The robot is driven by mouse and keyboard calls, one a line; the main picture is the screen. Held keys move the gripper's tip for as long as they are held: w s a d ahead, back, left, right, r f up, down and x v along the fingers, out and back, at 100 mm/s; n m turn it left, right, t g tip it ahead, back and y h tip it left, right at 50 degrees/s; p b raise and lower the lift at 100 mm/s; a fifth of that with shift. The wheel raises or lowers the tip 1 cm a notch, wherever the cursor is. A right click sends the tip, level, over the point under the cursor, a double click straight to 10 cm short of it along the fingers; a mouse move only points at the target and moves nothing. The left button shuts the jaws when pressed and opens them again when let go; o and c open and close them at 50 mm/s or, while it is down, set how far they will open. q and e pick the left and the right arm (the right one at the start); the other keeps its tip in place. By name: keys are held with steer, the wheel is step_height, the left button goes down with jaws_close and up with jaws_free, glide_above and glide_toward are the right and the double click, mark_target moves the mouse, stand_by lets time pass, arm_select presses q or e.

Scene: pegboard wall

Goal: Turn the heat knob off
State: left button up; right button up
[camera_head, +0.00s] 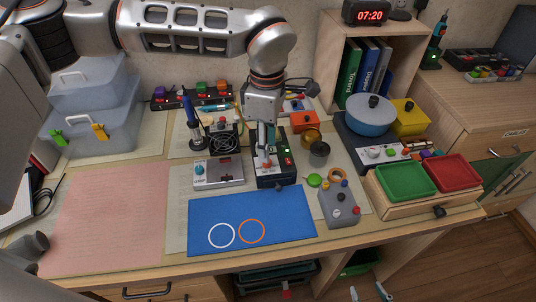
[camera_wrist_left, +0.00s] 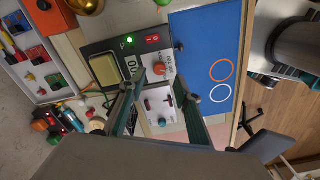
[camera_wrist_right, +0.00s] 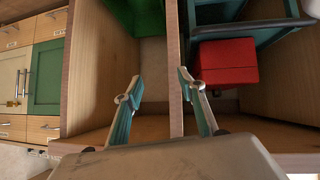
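A black control box (camera_head: 266,179) with a green light and red switch stands behind the blue mat. In the left wrist view the box (camera_wrist_left: 105,48) shows a display and a red-orange knob (camera_wrist_left: 160,69) with small lettering beside it, too small to read surely. My left gripper (camera_head: 265,150) points down over the box and hides part of it. In its wrist view the left gripper (camera_wrist_left: 165,85) has its fingers apart, with the knob just beyond and between the tips; contact is unclear. My right gripper (camera_wrist_right: 155,86) is open and empty, low beside the desk (camera_head: 368,293).
A grey device with a blue knob (camera_head: 199,170) and a fan (camera_head: 223,140) stand left of the box. A grey box with knobs (camera_head: 340,206) is at right. A hot plate carries a blue pot (camera_head: 370,115). The blue mat (camera_head: 290,212) is clear. A shelf divider (camera_wrist_right: 174,70) is near the right gripper.

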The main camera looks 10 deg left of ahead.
arm_select(q)
step_height(320, 180, down, 4)
steer(key=shift+r, duration=0.1)
steer(key=shift+f, duration=0.4)
jaws_close()
arm_select(e)
steer(key=shift+w+d, duration=0.1)
steer(key=shift+w, duration=0.2)
steer(key=shift+r, duration=0.1)
